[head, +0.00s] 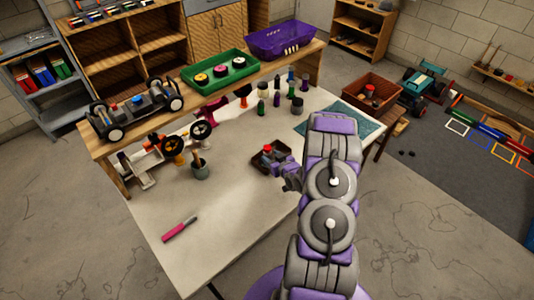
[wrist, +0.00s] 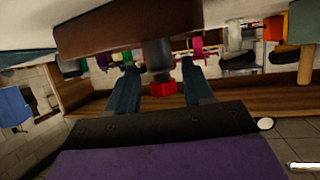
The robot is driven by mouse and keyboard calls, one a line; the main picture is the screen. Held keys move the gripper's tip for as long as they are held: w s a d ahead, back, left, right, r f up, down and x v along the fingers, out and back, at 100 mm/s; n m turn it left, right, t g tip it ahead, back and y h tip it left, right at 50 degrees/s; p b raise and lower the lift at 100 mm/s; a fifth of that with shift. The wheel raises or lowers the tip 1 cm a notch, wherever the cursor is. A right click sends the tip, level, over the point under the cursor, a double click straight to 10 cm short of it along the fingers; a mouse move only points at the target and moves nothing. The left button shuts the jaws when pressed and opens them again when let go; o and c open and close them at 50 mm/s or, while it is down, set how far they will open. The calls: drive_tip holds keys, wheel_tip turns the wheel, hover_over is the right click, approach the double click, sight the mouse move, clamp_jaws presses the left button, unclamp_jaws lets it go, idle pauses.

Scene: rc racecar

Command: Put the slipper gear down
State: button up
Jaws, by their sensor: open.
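A small red-topped part (head: 267,149), which may be the slipper gear, stands in a small dark tray (head: 257,165) on the pale table. My gripper (head: 285,168) is beside the tray's right side. The wrist view is upside down. There the red top (wrist: 163,89) sits on a grey cylinder (wrist: 158,55) that rises from the brown tray (wrist: 100,28). My open gripper (wrist: 160,78) has one blue finger on each side of the red top, with gaps between. I cannot make out gear teeth.
Several bottles (head: 262,107) stand behind the tray. The table's front middle is clear. A brown bin (head: 372,92) is at the right.

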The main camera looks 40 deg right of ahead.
drive_tip(key=d+v, duration=0.1)
drive_tip(key=v, duration=0.5)
drive_tip(key=s+a+r+n+g+h, duration=0.1)
drive_tip(key=s+a+r+g, duration=0.25)
drive_tip(key=a+r, duration=0.4)
drive_tip(key=s+a+r+g, duration=0.2)
drive_tip(key=a+r+g, duration=0.3)
drive_tip(key=r, duration=0.6)
drive_tip(key=s+a+r+g+y, duration=0.1)
drive_tip(key=s+a+r+g, duration=0.1)
drive_tip(key=s+a+r, duration=0.2)
drive_tip(key=s+a+r+g, duration=0.2)
drive_tip(key=s+a+r, duration=0.2)
drive_tip(key=s+a, duration=0.6)
drive_tip(key=s+a+r+g+y, duration=0.1)
drive_tip(key=s+a+r, duration=0.4)
drive_tip(key=s, duration=0.8)
drive_tip(key=shift+a+n+g+y+p, duration=0.3)
drive_tip(key=shift+a+g+p, duration=0.15)
drive_tip(key=shift+a+g, duration=0.45)
drive_tip(key=shift+d, duration=0.1)
